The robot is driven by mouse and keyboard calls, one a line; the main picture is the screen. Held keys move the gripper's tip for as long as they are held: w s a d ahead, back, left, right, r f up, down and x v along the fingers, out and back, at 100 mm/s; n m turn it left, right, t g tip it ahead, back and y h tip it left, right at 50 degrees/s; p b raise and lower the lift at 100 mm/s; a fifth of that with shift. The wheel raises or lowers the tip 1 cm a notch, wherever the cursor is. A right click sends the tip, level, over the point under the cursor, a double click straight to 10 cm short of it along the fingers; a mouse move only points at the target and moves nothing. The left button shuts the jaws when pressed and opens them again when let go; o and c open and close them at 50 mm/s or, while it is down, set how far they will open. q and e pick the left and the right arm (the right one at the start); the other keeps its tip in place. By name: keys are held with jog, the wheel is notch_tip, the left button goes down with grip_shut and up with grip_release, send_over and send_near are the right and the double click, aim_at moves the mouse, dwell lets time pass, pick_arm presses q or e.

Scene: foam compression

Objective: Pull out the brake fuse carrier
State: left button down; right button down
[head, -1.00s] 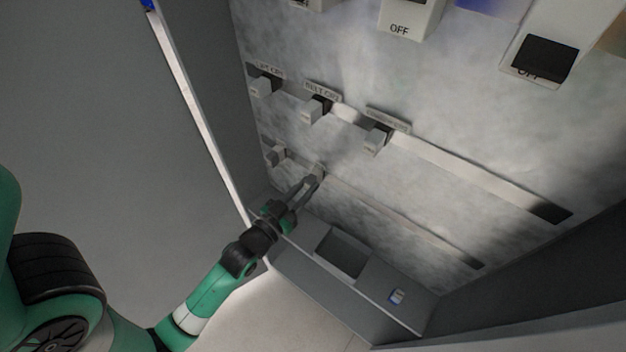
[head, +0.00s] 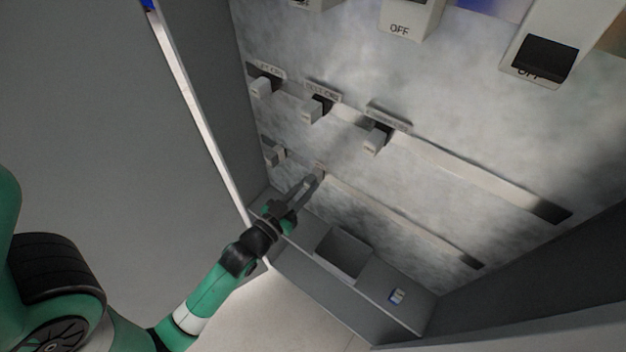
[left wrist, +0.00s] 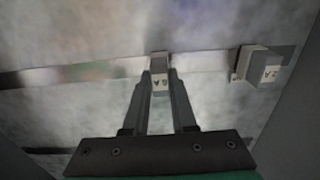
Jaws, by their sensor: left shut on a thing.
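My left gripper (head: 314,183) reaches to the lower rail of the cabinet's back panel. In the left wrist view its fingers (left wrist: 159,85) are closed on the sides of a small pale fuse carrier (left wrist: 160,72) with a dark marking on its front. The carrier sits at the rail, and its lower part is between the fingers. I cannot read clearly whether it is marked as the brake one. My right gripper is out of view.
Several labelled switch blocks (head: 313,108) stick out from the upper rail above my gripper. Larger OFF switches (head: 408,18) are higher up. A grey ledge with a recessed tray (head: 341,252) and a small blue-white item (head: 397,296) lies below. The cabinet's left wall is close.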

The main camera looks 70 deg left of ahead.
aim_at(307, 187)
pick_arm(q)
jog(key=shift+s, duration=0.15)
jog(key=shift+v, duration=1.45)
jog(key=shift+b+v, duration=0.6)
jog(key=shift+v, duration=0.85)
jog(key=shift+d, duration=0.1)
